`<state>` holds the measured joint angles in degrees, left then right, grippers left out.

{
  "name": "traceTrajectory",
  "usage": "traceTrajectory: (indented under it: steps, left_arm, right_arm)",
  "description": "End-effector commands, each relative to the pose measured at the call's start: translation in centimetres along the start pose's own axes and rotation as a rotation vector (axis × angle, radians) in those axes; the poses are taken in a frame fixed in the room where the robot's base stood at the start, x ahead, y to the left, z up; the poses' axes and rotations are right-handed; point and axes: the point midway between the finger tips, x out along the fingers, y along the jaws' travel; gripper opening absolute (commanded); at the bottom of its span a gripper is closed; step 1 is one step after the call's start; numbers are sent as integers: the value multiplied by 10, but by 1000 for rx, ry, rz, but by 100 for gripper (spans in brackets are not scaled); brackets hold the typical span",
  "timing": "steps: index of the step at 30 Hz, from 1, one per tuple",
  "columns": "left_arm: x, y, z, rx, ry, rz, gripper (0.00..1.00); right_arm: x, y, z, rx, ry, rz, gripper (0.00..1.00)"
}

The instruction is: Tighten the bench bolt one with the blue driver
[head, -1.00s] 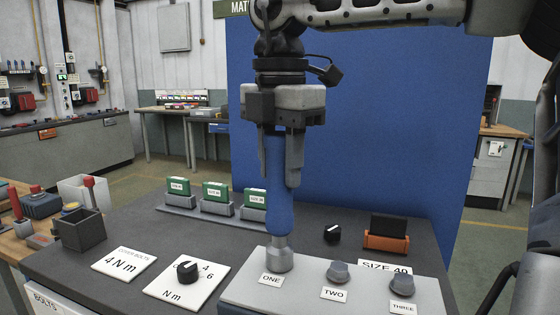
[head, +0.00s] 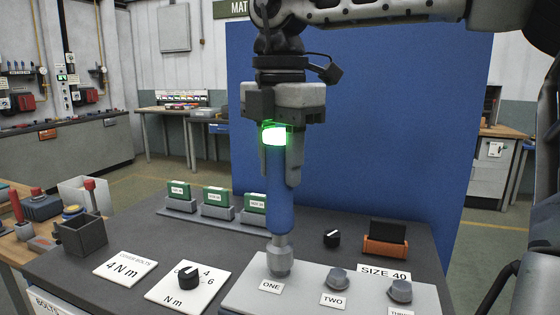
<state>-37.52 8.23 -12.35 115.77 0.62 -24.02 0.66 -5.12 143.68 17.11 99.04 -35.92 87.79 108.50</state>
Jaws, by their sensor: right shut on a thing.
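My right gripper (head: 281,165) points down and is shut on the blue driver (head: 280,205). The driver stands upright, and a band near its top glows green. Its grey socket end (head: 279,257) is over the bolt position labelled ONE (head: 271,286) on the light grey block (head: 240,292). Bolt one is hidden under the socket. Bolt two (head: 337,278) and bolt three (head: 400,290) stand bare to the right. My left gripper is not in view.
A dial (head: 190,276) marked Nm and a "4 Nm" card (head: 125,265) lie left of the block. Green boxes (head: 215,199) stand in grey holders behind. An orange holder (head: 385,247) and a small black knob (head: 332,238) are at the right. A dark open bin (head: 80,238) stands far left.

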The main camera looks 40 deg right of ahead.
Motion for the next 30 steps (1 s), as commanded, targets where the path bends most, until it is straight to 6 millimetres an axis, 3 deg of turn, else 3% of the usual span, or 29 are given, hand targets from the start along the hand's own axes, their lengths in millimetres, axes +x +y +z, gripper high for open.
traceTrajectory:
  steps: [1, 18, 30]
  left_arm:
    - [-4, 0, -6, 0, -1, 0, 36]
    - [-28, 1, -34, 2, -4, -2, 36]
    - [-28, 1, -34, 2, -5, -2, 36]
  right_arm:
    - [-9, 0, 0, 1, -1, 3, 3]
    - [-52, 0, 0, 0, 0, 5, 3]
    - [-53, 0, 0, 0, 0, 5, 3]
